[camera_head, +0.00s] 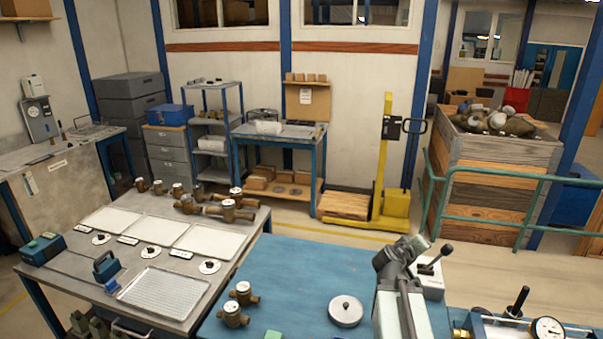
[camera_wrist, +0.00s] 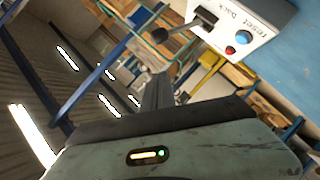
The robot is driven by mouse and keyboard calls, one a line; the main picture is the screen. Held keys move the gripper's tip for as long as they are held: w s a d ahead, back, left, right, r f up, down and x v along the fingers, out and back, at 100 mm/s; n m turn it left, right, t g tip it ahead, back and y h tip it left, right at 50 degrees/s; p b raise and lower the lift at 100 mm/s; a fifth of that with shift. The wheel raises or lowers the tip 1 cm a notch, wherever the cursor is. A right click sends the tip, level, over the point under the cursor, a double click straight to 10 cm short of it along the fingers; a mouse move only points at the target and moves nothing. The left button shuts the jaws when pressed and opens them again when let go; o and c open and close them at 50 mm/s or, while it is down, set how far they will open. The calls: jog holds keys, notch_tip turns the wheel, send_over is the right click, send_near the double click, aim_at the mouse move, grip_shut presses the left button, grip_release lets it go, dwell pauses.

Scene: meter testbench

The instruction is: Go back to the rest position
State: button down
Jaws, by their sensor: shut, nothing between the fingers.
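My gripper (camera_head: 418,243) shows in the head view at the lower right, raised in front of the blue bench top (camera_head: 285,270). Its dark fingers (camera_wrist: 158,92) point up the middle of the wrist view, together and empty. A white control box (camera_head: 430,284) with a black lever stands just right of and partly behind my gripper. The box (camera_wrist: 250,38) also shows at the top right of the wrist view, with a red and a blue button. The wrist view is tilted and takes in the ceiling lights.
A round metal lid (camera_head: 345,311) and two brass meters (camera_head: 238,305) lie on the blue bench left of my arm. A test rig with a gauge (camera_head: 547,329) is at the lower right. A grey table (camera_head: 85,262) with white trays and meters stands left. Open floor lies behind.

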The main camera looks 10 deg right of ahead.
jog(key=w+a+f+n+t+y+b, duration=0.1)
jog(key=w+a+f, duration=0.1)
jog(key=a, duration=0.3)
jog(key=w+a+f+y+b, duration=0.1)
jog(key=w+a, duration=0.2)
jog(key=a, duration=0.2)
jog(key=s+a+f+g+y, duration=0.1)
jog(key=s+a+f+y, duration=0.1)
jog(key=a+f, duration=0.3)
jog(key=s+a+f+m+g+y, duration=0.1)
jog(key=s+a+f+g+y, duration=0.1)
jog(key=a, duration=0.7)
jog(key=s+a+f+g+y+b, duration=0.1)
jog(key=s+a+f+g+y, duration=0.1)
jog(key=a+f, duration=0.5)
jog(key=shift+s+a+f+y, duration=0.3)
jog(key=shift+s+a+y, duration=0.15)
jog(key=shift+s, duration=0.25)
jog(key=s+a+g+y, duration=0.1)
jog(key=s+a, duration=0.1)
jog(key=s, duration=0.1)
jog(key=s+a+f+g+y, duration=0.1)
jog(key=s+a+g+y, duration=0.1)
jog(key=s+a, duration=0.1)
jog(key=shift+s+a+f, duration=0.1)
jog(key=shift+a+f, duration=0.1)
jog(key=shift+a, duration=0.05)
jog(key=shift+s, duration=0.15)
